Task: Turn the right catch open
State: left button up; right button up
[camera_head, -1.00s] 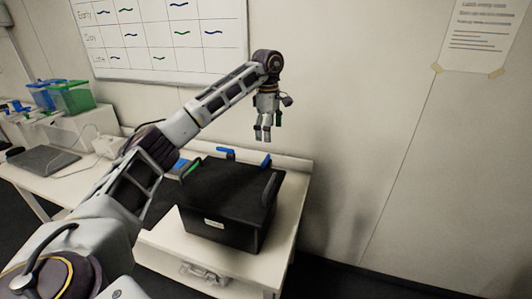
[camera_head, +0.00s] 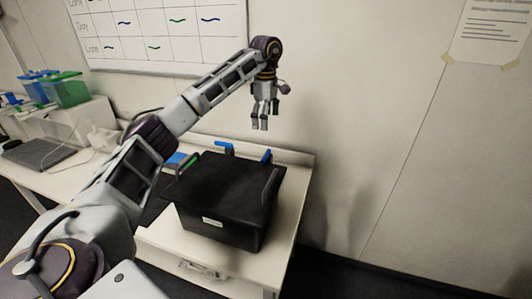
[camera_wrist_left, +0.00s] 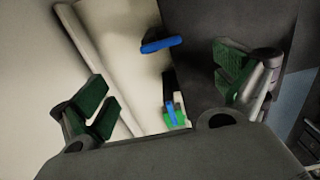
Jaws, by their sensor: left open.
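A black lidded box (camera_head: 225,200) with a small white label on its front stands on the white table. Two blue-tipped pieces that look like catches stand at its far side, one at the left (camera_head: 224,145) and one at the right (camera_head: 266,157). A blue piece also shows in the left wrist view (camera_wrist_left: 161,44), beside the dark lid (camera_wrist_left: 205,25); I cannot tell which one it is. My left gripper (camera_head: 260,122) hangs fingers down above the far right side of the box, apart from it. Its green-padded fingers (camera_wrist_left: 165,100) are open and empty. My right gripper is out of view.
Dark upright handles stand at the lid's right (camera_head: 270,186) and left sides; the left one has a green tip. The wall (camera_head: 350,120) is close behind the table. Green and blue tubs (camera_head: 66,90) and a grey flat device (camera_head: 38,154) stand far left.

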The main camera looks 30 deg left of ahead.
aim_at(266, 154)
pick_arm(q)
notch_tip(266, 154, down, 5)
jog(key=shift+f+b, duration=0.1)
jog(key=shift+b, duration=0.5)
notch_tip(266, 154, down, 6)
jog(key=shift+f, duration=1.1)
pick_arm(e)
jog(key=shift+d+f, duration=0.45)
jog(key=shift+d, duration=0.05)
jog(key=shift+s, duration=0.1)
